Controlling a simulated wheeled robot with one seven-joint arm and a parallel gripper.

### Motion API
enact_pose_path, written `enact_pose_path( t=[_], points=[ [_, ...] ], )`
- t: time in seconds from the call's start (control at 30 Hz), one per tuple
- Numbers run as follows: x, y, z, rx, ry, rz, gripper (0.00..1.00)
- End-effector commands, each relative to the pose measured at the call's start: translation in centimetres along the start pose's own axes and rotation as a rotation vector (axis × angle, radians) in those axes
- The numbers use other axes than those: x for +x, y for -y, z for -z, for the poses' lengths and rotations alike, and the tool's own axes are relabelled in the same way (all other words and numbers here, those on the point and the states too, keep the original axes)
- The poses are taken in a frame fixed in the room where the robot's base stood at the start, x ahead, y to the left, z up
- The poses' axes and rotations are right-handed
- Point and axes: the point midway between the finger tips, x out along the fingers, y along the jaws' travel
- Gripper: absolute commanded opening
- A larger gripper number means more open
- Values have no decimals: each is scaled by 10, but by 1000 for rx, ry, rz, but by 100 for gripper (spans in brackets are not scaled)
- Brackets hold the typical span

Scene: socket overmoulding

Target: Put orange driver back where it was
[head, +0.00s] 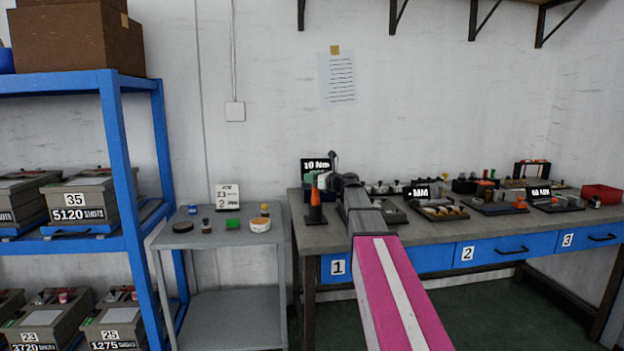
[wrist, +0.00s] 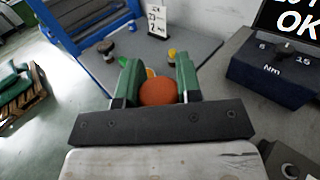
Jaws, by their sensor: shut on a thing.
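The orange driver (head: 315,198) is at the left end of the bench in the head view, orange on top and dark below, roughly upright. In the wrist view its rounded orange end (wrist: 158,92) sits between the green fingers. My gripper (wrist: 158,82) is shut on it; it also shows in the head view (head: 322,181). The driver's lower part is hidden in the wrist view. Whether its bottom touches the bench, I cannot tell.
A dark box with a dial and a screen (wrist: 285,68) stands right of my gripper. A grey cart (head: 200,236) with small items and a sign stands left of the bench (head: 425,238). Several fixtures line the bench. A blue shelf rack (head: 118,150) is far left.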

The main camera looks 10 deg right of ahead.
Motion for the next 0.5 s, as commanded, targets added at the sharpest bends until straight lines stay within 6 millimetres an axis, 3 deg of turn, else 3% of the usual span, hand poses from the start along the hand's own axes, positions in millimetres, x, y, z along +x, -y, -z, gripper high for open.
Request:
enact_pose_path(
  t=[0.17, 0.2, 0.27, 0.5],
  points=[
    [0, 0, 2, 0, 1, 0, 0],
    [0, 0, 3, 0, 0, 0, 35],
    [0, 0, 2, 0, 0, 0, 55],
    [0, 0, 2, 0, 0, 0, 58]
  ],
)
